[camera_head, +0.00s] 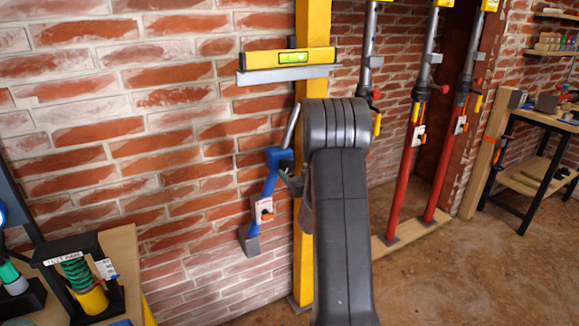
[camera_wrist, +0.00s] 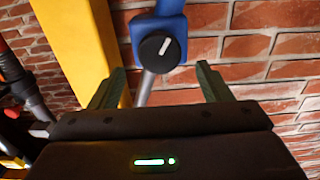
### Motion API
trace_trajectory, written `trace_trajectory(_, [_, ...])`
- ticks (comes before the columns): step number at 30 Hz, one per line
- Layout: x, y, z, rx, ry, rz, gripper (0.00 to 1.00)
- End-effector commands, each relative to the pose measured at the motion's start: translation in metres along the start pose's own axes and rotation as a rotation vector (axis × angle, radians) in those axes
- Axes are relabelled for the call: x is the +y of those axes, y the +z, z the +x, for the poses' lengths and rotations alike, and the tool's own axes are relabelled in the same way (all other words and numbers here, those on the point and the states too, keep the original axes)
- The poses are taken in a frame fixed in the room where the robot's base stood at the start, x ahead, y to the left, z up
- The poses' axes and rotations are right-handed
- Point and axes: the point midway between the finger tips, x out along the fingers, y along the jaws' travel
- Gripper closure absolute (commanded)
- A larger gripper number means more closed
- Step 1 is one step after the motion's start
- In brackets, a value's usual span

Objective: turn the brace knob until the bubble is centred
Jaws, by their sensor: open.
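The brace knob (camera_wrist: 159,52) is round and black with a white pointer line, on a blue housing in the wrist view. The line leans slightly right of upright. The blue brace (camera_head: 268,180) slants in front of the brick wall beside a yellow post in the head view; my arm hides part of it. The yellow spirit level (camera_head: 288,57) lies on a grey ledge, and its green vial (camera_head: 292,58) is too small to read. My gripper (camera_wrist: 160,82) is open, its fingers apart on either side below the knob, not touching it.
The yellow post (camera_head: 303,255) stands right beside the brace. Red and grey props (camera_head: 398,185) stand further right. A bench (camera_head: 130,250) with a spring device (camera_head: 78,280) is at lower left. Bare floor lies at lower right.

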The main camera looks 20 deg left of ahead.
Motion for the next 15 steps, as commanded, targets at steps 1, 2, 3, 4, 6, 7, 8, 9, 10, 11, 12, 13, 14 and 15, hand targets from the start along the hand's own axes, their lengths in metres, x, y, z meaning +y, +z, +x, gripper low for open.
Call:
trace_trajectory(1, [-0.001,0.0,0.011,0.0,-0.002,0.0,0.29])
trace_trajectory(2, [-0.001,0.0,0.016,0.001,-0.002,-0.001,0.29])
trace_trajectory(3, [-0.001,0.0,0.022,0.0,-0.001,-0.001,0.29])
trace_trajectory(4, [0.0,0.0,0.025,0.0,-0.001,-0.001,0.29])
trace_trajectory(6, [0.0,0.0,0.033,0.0,-0.001,0.0,0.29])
trace_trajectory(7, [0.0,0.0,0.036,0.0,-0.001,0.0,0.29])
trace_trajectory(8, [0.0,0.0,0.038,-0.001,-0.001,0.0,0.29])
trace_trajectory(9, [0.0,0.0,0.041,-0.001,0.0,0.0,0.29])
trace_trajectory(10, [0.0,0.0,0.042,0.0,0.0,0.0,0.29])
trace_trajectory(11, [0.0,0.0,0.043,-0.001,0.0,0.0,0.29])
trace_trajectory(12, [0.0,0.0,0.044,-0.001,0.0,0.001,0.29])
trace_trajectory(13, [0.0,0.0,0.044,-0.001,0.0,0.001,0.29])
trace_trajectory(14, [0.0,0.0,0.045,-0.001,0.0,0.001,0.29])
trace_trajectory(15, [0.0,0.0,0.045,-0.001,0.0,0.001,0.29])
